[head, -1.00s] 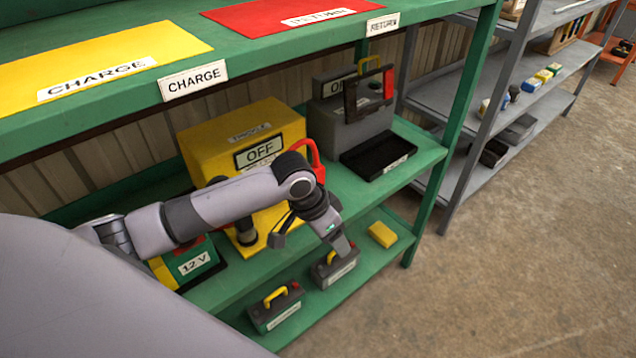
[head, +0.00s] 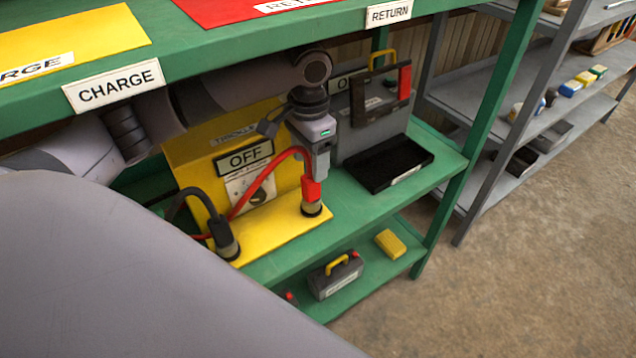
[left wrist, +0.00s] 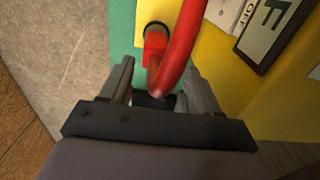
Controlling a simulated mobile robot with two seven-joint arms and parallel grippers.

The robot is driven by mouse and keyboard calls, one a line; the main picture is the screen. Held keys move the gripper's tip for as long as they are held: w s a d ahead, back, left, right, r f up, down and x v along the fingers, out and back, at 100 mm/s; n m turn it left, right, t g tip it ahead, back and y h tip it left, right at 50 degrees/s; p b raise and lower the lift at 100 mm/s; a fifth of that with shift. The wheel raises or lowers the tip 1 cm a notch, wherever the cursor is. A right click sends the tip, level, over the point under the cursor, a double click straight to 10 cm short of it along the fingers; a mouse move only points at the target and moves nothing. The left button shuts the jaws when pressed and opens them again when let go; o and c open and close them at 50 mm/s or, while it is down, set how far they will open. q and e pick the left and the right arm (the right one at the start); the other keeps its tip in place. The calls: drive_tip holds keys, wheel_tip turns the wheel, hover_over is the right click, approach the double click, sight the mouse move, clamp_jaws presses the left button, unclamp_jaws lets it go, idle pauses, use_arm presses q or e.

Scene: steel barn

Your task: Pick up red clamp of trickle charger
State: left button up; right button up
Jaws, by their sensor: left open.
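The yellow trickle charger (head: 195,158), labelled OFF, stands on the green middle shelf. Its red clamp (head: 311,190) stands upright on the charger's yellow base at the right, with a red cable arching from its top. A black clamp (head: 224,240) stands at the base's left end. My left gripper (head: 318,172) points down right at the red clamp's top. In the left wrist view, my open left gripper (left wrist: 157,95) has its fingers on either side of the red cable and clamp (left wrist: 154,46); the cable partly hides the clamp. I cannot tell whether they touch. My right gripper is not in view.
A grey charger (head: 365,128) with a black tray (head: 388,163) stands to the right on the same shelf. The upper green shelf (head: 215,55) runs above my arm. A battery (head: 336,277) and a yellow block (head: 390,243) sit on the lower shelf.

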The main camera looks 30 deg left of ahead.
sight(311, 176)
use_arm(q)
drive_tip(key=f, duration=0.5)
drive_tip(key=shift+s+d+f+b, duration=0.3)
drive_tip(key=shift+s+f, duration=0.05)
drive_tip(key=shift+s, duration=0.05)
drive_tip(key=shift+f, duration=0.35)
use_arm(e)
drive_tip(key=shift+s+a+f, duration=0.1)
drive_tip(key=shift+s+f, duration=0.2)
use_arm(q)
drive_tip(key=shift+c, duration=0.3)
clamp_jaws()
drive_tip(key=shift+r, duration=0.1)
